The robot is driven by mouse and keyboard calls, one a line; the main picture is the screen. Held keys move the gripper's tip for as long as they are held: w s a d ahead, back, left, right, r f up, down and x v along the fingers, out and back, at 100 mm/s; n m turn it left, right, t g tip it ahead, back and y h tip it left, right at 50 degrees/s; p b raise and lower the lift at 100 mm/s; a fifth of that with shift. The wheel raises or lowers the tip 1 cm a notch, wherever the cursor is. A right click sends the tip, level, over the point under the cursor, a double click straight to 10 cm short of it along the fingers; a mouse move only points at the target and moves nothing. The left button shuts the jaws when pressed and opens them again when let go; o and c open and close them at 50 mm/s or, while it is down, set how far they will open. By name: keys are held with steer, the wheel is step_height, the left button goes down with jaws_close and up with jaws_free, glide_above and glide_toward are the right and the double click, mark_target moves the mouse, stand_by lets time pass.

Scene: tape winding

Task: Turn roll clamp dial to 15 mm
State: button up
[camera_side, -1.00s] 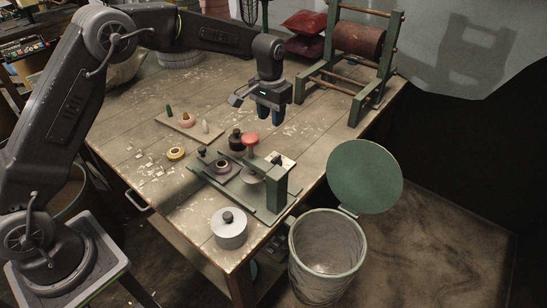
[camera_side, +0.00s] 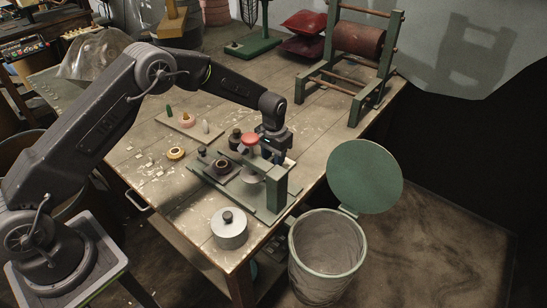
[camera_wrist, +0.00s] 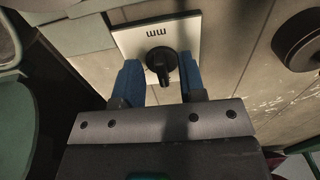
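The roll clamp dial (camera_wrist: 160,60) is a small black knob with a short arm that points toward the bottom of the wrist view. It sits on a white plate (camera_wrist: 127,40) marked "mm"; no numbers are readable. My gripper (camera_wrist: 159,70) is open, with one blue finger on each side of the dial. Gaps show between the fingers and the knob. In the side view my gripper (camera_side: 272,154) is low over the green winding fixture (camera_side: 277,190), behind its post and by the red knob (camera_side: 250,139). The dial is mostly hidden there.
A grey lidded canister (camera_side: 229,232) stands near the table's front edge. A board (camera_side: 188,124) with small pegs lies at the left. A green frame with a brown roller (camera_side: 358,41) stands at the back right. A lidded bin (camera_side: 326,258) stands beside the table.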

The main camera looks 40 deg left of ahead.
steer(key=shift+f, duration=0.4)
steer(key=shift+c, duration=0.2)
jaws_close()
